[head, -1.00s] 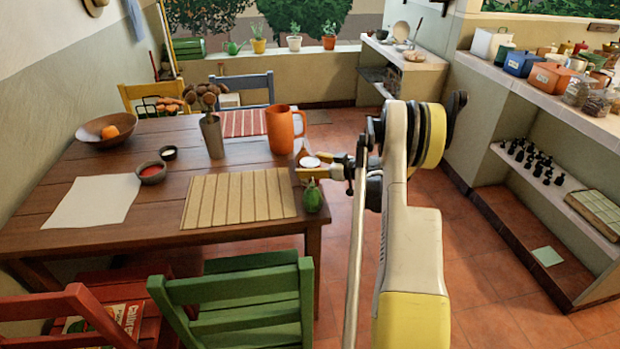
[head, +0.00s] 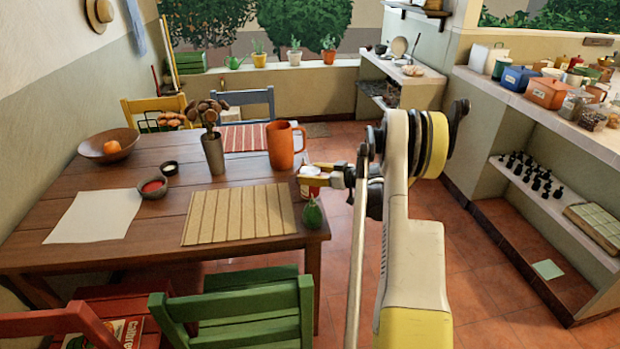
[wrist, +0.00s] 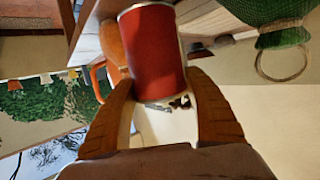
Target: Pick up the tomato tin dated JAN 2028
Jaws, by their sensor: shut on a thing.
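The tin's red side and pale metal rims show. No date or label print can be read on it. In the head view the tin (head: 309,190) is small, with a whitish top and red side, partly hidden by the fingers.
A green chair (head: 240,310) stands in front. Shelves with jars line the right wall.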

